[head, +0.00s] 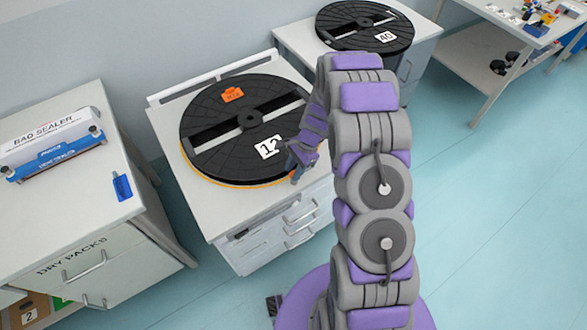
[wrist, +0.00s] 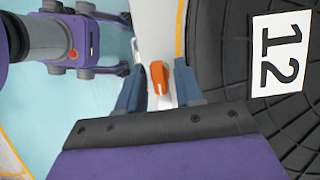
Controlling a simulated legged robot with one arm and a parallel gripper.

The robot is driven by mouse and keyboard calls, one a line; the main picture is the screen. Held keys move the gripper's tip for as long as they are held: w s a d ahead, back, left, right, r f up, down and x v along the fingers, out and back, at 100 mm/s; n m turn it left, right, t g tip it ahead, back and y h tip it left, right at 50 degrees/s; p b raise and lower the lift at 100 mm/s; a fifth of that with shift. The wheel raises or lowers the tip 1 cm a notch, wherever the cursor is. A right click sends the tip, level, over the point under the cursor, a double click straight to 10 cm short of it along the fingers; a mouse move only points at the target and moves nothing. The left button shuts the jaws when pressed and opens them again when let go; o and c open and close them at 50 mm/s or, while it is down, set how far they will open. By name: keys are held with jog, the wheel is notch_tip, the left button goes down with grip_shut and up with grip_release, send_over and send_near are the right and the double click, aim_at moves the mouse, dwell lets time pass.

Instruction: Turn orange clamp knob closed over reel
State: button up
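The black reel (head: 215,135) lies flat on a white station top, with a white "12" label (head: 269,147) near its front right; the label also shows in the wrist view (wrist: 279,53). In the wrist view, the orange clamp knob (wrist: 158,75) stands just beside the reel's rim. My gripper (wrist: 160,66) is open, its two blue-grey fingers on either side of the knob. Gaps show between the fingers and the knob. In the head view my gripper (head: 298,165) is at the reel's front right edge, and the knob is hidden there.
An orange block (head: 232,94) sits on the reel's far part. A second station with reel "40" (head: 365,25) stands behind, and a cluttered table (head: 485,50) at far right. The floor at right is clear.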

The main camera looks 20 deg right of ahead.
jog(key=shift+d, duration=0.55)
jog(key=shift+c, duration=1.4)
jog(key=c, duration=0.3)
jog(key=shift+a, duration=0.3)
grip_shut()
